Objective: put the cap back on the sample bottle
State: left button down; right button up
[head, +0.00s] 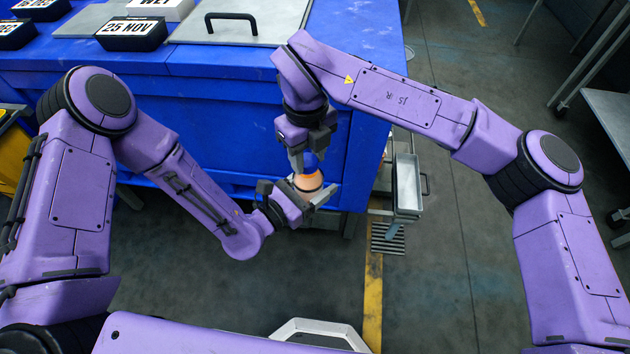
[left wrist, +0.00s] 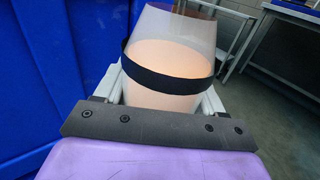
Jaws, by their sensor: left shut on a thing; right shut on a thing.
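The sample bottle (head: 308,181) is a clear vessel with pale orange contents, held in front of the blue bench. In the left wrist view the bottle (left wrist: 165,70) has a black band around it, and its upper part is clear. My left gripper (head: 306,195) is shut on the bottle's sides. My right gripper (head: 309,163) points down just above the bottle, shut on a small dark blue piece, seemingly the cap (head: 312,159). The fingers partly hide it. I cannot tell whether it touches the bottle's top.
The blue bench (head: 240,85) stands behind the grippers, with a grey lid (head: 265,22) and date-labelled blocks (head: 131,33) on top. A metal tray trolley (head: 407,185) stands to the right. A grey table (head: 612,115) is at the far right. Open floor lies between.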

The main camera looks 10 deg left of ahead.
jog(key=o, duration=1.3)
jog(key=shift+c, duration=0.2)
notch_tip(320, 180, up, 12)
